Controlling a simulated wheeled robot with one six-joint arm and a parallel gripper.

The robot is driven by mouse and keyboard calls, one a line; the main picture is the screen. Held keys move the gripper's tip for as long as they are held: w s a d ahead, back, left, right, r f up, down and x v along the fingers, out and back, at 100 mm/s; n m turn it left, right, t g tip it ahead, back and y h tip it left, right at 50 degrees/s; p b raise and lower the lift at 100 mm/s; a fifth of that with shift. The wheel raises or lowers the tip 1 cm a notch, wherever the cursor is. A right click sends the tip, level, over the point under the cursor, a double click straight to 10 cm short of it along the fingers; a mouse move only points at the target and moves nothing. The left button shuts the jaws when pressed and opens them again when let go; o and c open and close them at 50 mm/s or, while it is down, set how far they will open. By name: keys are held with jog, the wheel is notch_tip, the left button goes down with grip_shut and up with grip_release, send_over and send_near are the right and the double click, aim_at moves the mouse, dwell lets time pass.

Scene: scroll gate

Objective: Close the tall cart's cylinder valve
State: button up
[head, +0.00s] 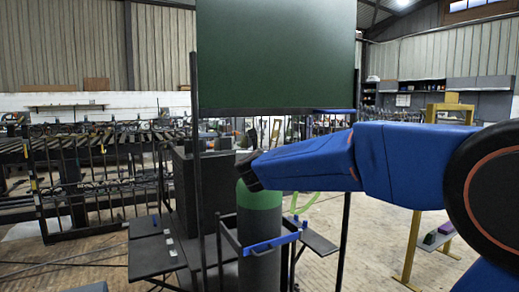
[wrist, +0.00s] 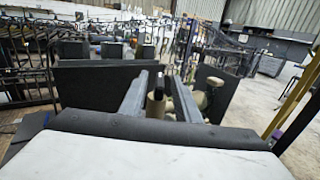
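The tall cart (head: 196,150) is a dark post frame with a blue front bar, in the middle of the head view. It holds a dark gas cylinder (head: 259,245) with a green shoulder. My gripper (head: 246,172), at the end of my blue arm, is at the top of the cylinder and hides its valve in the head view. In the wrist view my gripper (wrist: 159,98) has its two grey fingers apart. A tan valve part with a black top (wrist: 157,97) shows between them. I cannot tell whether either finger touches it.
A large dark green panel (head: 277,55) hangs above the cylinder between the posts. Dark side plates (head: 152,255) flank the cart low down. A yellow stand (head: 413,240) is at right. A rounded beige part (wrist: 210,88) sits right of the fingers.

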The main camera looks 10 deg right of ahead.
jog(key=shift+x, duration=3.15)
jog(key=shift+c, duration=0.5)
grip_shut()
